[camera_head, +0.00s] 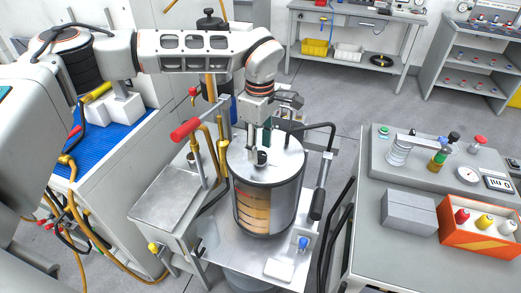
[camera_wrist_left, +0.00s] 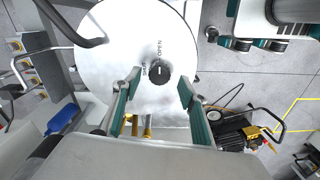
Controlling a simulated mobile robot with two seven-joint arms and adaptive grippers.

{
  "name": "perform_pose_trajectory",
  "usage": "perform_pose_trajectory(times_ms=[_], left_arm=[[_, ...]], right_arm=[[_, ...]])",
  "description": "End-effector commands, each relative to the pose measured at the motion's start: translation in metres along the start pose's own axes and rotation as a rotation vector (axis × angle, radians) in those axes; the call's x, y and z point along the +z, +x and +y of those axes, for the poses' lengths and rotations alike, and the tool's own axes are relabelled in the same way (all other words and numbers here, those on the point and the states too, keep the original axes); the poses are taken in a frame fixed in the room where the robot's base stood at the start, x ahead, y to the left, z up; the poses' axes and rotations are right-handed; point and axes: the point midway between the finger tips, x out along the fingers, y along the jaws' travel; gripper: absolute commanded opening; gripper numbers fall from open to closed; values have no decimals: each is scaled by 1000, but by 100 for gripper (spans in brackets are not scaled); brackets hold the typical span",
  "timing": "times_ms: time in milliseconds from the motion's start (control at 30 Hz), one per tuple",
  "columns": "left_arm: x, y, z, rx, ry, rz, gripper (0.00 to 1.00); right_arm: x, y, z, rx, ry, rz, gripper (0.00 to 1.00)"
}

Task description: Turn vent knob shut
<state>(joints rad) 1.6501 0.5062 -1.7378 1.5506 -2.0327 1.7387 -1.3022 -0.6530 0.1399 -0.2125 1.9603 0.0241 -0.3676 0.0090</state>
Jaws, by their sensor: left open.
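The vent knob (camera_wrist_left: 159,69) is a small round black knob on the pale metal lid (camera_wrist_left: 110,50) of a cylindrical vessel. OPEN is printed above it in the wrist view, and a partly readable label is to its left. The knob's short white mark looks roughly in line with OPEN, but it is too small to be sure. In the head view the knob (camera_head: 262,158) sits on the lid below my left gripper (camera_head: 259,146). My left gripper (camera_wrist_left: 160,82) is open, its teal-padded fingers on either side of the knob; I see no contact. My right gripper is not recognisable.
A clear-walled vessel (camera_head: 268,212) stands on a metal stand, with a dark curved handle (camera_head: 318,130) beside the lid. A red-handled lever (camera_head: 186,130) and yellow pipes are to the left. A grey bench (camera_head: 390,240) with boxes and gauges is at right.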

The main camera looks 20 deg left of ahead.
Motion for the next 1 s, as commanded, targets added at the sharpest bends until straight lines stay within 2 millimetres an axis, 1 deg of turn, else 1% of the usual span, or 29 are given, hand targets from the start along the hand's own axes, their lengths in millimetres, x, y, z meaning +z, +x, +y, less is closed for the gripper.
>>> perform_pose_trajectory(times_ms=[100,200,500,567,600,633,667,1000], left_arm=[[0,13,0,-1,1,-1,42],[0,18,0,0,0,-1,42],[1,21,0,1,0,-1,42],[1,21,0,1,0,-1,27],[1,21,0,1,0,-1,17],[1,21,0,1,0,-1,9],[1,21,0,1,0,-1,4],[1,21,0,1,-25,-1,4]], right_arm=[[-1,-1,0,0,0,0,0],[-2,0,0,0,0,1,0],[-4,0,1,1,-1,4,0],[-4,0,1,1,-1,4,0],[-4,0,1,1,-1,4,0],[-4,0,1,1,-1,5,0],[-4,0,1,1,-1,5,0],[-6,0,1,2,0,8,0]])
